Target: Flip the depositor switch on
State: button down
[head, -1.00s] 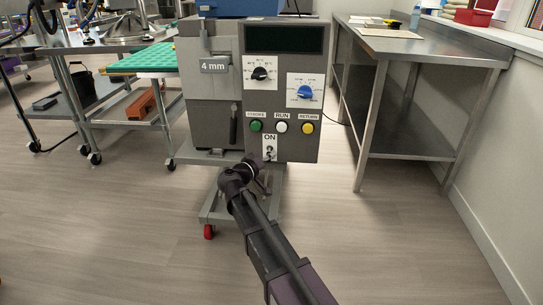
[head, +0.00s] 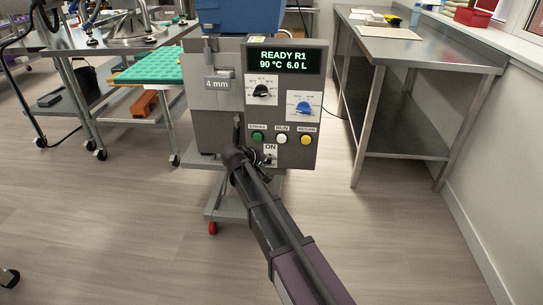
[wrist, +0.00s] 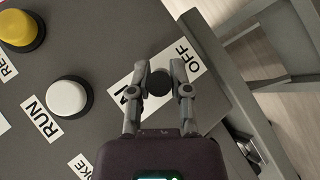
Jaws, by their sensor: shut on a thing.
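The depositor (head: 222,135) is a grey machine with a control panel in front of me. Its display (head: 286,60) is lit green with "READY R1 90 °C 6.0 L". The power switch (head: 269,159) sits low on the panel below an ON label. In the wrist view its dark round tip (wrist: 158,83) is between my fingertips, with the OFF label on the right and the ON label partly hidden on the left. My gripper (wrist: 160,76) is shut on the switch tip. In the head view my gripper (head: 250,160) reaches the panel's lower edge.
The green (head: 257,138), white (head: 281,139) and yellow (head: 306,140) buttons sit just above the switch. Two dials, black (head: 261,91) and blue (head: 304,107), are higher up. A steel table (head: 420,50) stands right; open floor lies between.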

jog(key=shift+w+a+r+n+g+p, duration=0.2)
jog(key=shift+a+r+n+g+p, duration=0.1)
jog(key=shift+g+p, duration=0.45)
jog(key=c, duration=0.5)
grip_release()
jog(key=shift+d, duration=0.1)
jog(key=shift+c, duration=0.2)
jog(key=shift+s+d, duration=0.1)
jog(key=shift+d, duration=0.1)
